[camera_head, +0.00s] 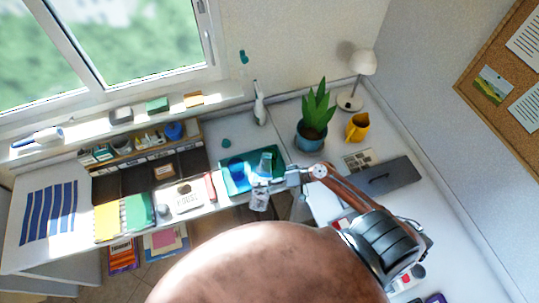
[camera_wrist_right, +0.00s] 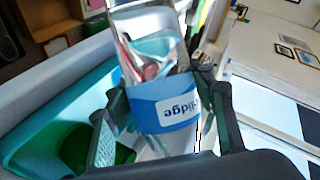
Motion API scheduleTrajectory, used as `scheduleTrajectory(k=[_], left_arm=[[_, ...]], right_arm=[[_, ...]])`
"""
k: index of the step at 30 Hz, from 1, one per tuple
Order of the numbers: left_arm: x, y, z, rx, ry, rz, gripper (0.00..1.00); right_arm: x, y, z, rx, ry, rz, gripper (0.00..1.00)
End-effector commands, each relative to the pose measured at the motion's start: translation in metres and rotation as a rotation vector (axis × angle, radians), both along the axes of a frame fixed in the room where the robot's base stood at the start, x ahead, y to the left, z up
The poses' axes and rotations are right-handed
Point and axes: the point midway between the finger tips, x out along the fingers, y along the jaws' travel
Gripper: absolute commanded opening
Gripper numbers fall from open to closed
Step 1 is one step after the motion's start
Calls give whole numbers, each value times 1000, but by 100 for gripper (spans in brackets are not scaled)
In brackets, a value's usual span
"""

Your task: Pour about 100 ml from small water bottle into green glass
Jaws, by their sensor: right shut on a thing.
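The small water bottle (camera_wrist_right: 158,70) is clear with a blue label, whose lettering is upside down in the wrist view. In the head view the bottle (camera_head: 260,198) is by the front edge of the teal tray (camera_head: 262,184). My right gripper (camera_head: 279,180) is shut on it; in the wrist view the fingers (camera_wrist_right: 160,108) are on both sides of the label. A dark green rounded thing (camera_wrist_right: 82,150), perhaps the green glass, is in the teal tray at lower left of the wrist view, partly hidden by a finger. Whether water is flowing cannot be told. My left gripper is out of view.
A potted plant (camera_head: 313,128), yellow mug (camera_head: 357,127) and white lamp (camera_head: 363,63) stand right of the tray. A white bottle-shaped thing (camera_head: 260,104) stands behind it. Books and a desk organizer (camera_head: 150,152) fill the left.

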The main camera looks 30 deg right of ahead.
Motion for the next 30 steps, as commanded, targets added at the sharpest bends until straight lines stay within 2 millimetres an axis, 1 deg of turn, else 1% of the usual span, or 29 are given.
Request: scheduleTrajectory(k=[8, 11, 16, 18, 24, 27, 30], left_arm=[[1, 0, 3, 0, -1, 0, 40], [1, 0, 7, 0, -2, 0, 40], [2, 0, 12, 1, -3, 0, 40], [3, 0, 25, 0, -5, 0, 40], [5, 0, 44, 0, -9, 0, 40], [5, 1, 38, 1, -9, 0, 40], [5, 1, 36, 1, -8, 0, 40]], right_arm=[[2, -2, 4, -24, -29, 0, 8], [6, -5, 9, -73, -81, -1, 8], [14, -13, 18, -214, -232, 0, 8], [13, -13, 31, -261, -281, 0, 8], [15, -15, 55, -408, -436, -2, 8], [18, -17, 49, -480, -509, -1, 8], [19, -19, 47, -541, -571, -1, 8]])
